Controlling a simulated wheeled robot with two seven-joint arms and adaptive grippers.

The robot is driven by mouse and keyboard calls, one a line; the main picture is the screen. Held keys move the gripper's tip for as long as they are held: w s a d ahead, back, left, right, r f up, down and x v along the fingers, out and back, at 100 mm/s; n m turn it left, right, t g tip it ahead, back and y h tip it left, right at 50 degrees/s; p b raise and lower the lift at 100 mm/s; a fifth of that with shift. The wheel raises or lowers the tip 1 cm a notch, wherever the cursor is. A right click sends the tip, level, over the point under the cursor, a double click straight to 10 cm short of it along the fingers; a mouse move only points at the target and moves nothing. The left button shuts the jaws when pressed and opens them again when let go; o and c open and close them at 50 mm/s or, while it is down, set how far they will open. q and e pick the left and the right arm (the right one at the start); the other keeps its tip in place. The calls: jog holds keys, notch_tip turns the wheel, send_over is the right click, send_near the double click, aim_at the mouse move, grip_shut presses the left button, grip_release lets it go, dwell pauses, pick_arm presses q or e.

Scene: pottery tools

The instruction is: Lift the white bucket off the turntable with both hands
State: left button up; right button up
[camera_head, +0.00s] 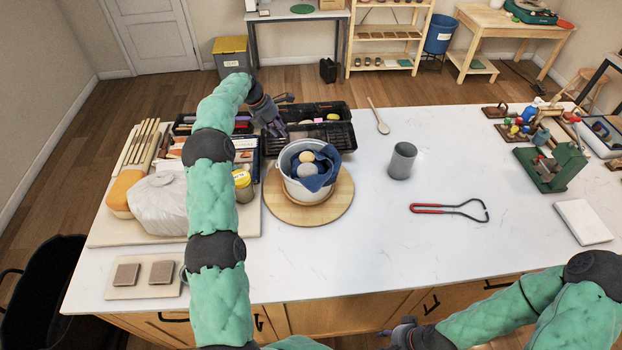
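The white bucket (289,182) stands upright on the round wooden turntable (322,214). A blue cloth (322,180) and two roundish lumps, one tan and one grey, lie in it. My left gripper (283,112) is behind and to the left of the bucket, above the black tool tray, with its fingers apart and nothing seen between them. It does not touch the bucket. My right gripper (391,338) is low at the bottom edge, in front of the counter and far from the bucket. It is partly cut off and its fingers are unclear.
A black tray (344,137) lies close behind the bucket. A yellow-lidded jar (243,186) and a wrapped clay block (160,204) are to its left. A grey cup (402,161) and red-handled tongs (448,210) are to its right. The counter's front middle is clear.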

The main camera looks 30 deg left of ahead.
aim_at(291, 145)
pick_arm(q)
jog(key=shift+p+x, duration=0.6)
jog(key=shift+x, duration=4.5)
jog(key=shift+w+a+f, duration=0.1)
jog(key=shift+a, duration=0.05)
grip_shut()
